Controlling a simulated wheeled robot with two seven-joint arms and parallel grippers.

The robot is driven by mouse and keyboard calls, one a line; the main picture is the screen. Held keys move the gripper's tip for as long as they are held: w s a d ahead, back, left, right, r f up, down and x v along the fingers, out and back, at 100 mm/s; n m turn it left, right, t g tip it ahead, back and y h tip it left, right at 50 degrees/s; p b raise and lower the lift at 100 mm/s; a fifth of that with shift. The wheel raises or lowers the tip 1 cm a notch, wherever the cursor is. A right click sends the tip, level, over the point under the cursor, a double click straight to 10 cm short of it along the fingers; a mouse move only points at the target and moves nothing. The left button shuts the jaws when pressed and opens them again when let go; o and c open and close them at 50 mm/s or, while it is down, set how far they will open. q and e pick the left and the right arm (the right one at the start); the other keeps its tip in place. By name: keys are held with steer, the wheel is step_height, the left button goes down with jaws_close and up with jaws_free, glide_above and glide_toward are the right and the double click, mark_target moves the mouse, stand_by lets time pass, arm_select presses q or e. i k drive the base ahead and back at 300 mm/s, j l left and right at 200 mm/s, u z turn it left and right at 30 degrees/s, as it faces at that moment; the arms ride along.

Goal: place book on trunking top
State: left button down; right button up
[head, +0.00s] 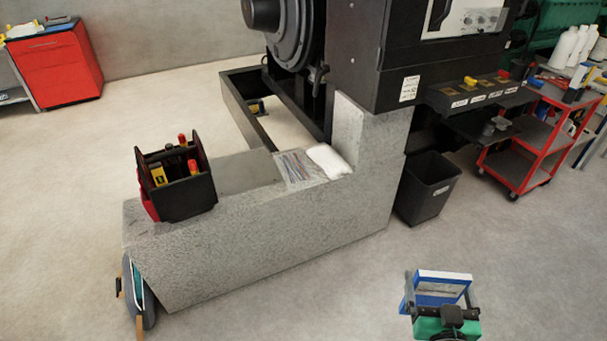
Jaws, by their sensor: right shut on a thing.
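The blue and white book (441,287) is at the bottom right, held up in the jaws of my right gripper (440,309). That gripper has a green and black body and is shut on the book, over the floor and apart from other things. A long grey speckled block (270,236) with a flat top, which looks like the trunking, runs across the middle left. The book is to the right of and nearer than this block. My left gripper is not in view.
On the block stand a black tool tote (187,195), a clear packet (297,168) and a white bundle (329,161). Bare top lies between tote and packet. A black bin (427,188) and red cart (535,140) stand right. A grey-teal item (142,288) leans at the block's left end.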

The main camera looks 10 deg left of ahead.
mark_target(263, 192)
steer(key=i+j+u, duration=0.15)
steer(key=u, duration=0.2)
steer(key=i+j+u, duration=0.15)
steer(key=u, duration=0.2)
steer(key=i+u, duration=0.2)
steer(key=u, duration=0.15)
steer(key=i+j, duration=0.1)
steer(key=i, duration=0.3)
steer(key=i+j, duration=0.1)
steer(key=i, duration=0.3)
